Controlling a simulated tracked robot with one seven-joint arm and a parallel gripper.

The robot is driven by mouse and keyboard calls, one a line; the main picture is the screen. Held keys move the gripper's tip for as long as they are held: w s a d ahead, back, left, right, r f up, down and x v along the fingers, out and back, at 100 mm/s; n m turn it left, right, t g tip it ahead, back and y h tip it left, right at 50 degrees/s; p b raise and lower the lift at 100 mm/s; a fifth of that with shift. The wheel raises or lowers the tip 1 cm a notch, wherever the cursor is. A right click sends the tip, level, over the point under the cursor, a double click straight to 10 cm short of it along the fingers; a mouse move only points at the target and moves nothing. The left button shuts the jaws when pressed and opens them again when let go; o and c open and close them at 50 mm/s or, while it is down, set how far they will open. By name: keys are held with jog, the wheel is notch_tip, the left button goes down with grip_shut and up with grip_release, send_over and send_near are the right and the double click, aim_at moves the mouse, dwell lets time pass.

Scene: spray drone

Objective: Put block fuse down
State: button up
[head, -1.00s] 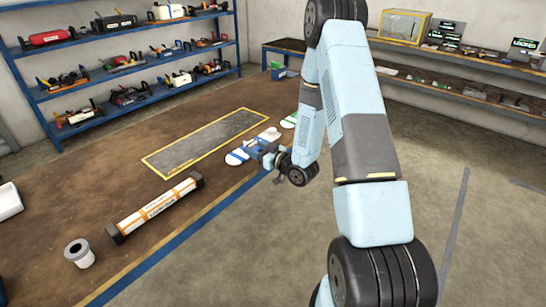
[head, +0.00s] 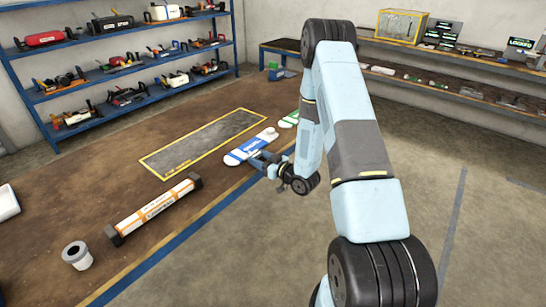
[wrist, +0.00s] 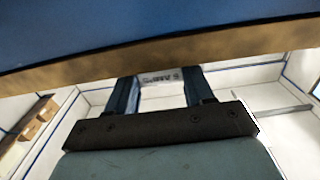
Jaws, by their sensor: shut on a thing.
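My gripper (head: 262,160) is low at the blue front edge of the brown workbench (head: 75,220), close to a blue-and-white pad (head: 248,149). In the wrist view its two dark blue fingers (wrist: 160,90) are closed around a small pale block with printed marks, which I take as the block fuse (wrist: 160,77). Only a narrow part of the fuse shows between the fingers. In the head view it is too small or hidden to make out. I cannot tell whether the fuse touches the bench.
A yellow-bordered grey mat (head: 205,143) lies bare on the bench. A green-and-white pad (head: 289,119) is farther back. An orange-and-white tube (head: 152,209) and a grey-white cup (head: 77,255) are nearer. Shelves of tools (head: 130,65) stand behind.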

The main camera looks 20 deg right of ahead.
jog(key=shift+f, duration=0.25)
jog(key=o, duration=1.2)
jog(key=shift+o, duration=0.9)
jog(key=shift+r, duration=0.15)
